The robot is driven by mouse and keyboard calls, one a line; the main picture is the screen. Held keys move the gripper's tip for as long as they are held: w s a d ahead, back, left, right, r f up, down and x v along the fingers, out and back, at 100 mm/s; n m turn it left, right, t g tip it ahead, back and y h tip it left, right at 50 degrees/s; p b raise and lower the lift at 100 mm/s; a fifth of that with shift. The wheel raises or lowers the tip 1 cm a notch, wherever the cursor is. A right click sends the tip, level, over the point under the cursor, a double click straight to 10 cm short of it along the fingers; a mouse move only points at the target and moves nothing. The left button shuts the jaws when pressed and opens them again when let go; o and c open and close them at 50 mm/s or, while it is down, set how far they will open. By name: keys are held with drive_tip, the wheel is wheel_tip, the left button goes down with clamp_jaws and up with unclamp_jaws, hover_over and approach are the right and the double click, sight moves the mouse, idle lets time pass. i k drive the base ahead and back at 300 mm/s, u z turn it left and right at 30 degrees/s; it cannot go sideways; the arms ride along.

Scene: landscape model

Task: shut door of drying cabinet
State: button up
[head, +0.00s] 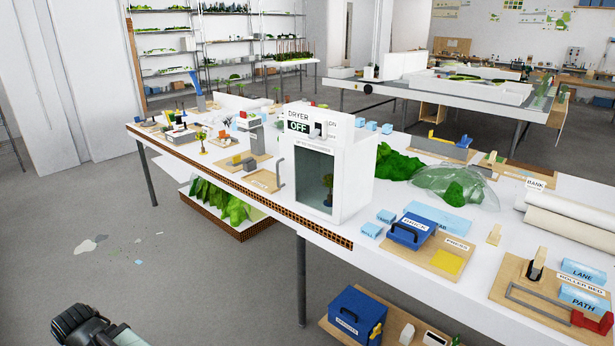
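The drying cabinet (355,165) is a white box marked DRYER and OFF, standing on the long white table near its front edge. Its front shows a grey-green interior (312,180) with a small plant model (329,188) inside. A thin grey bent bar (281,174) stands just left of the front; I cannot tell whether it is the door's handle. The door panel itself is not clearly visible, whether clear or swung aside. The dark end of my arm, with my gripper (84,326), is at the bottom left, low and well apart from the cabinet. Its fingers cannot be made out.
The long table (300,216) has a brown lattice front edge. A green model (222,203) sits below. The floor at left is largely clear.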

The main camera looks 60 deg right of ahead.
sight(287, 144)
drive_tip(key=u, duration=0.15)
drive_tip(key=i, duration=0.85)
drive_tip(key=z, duration=0.05)
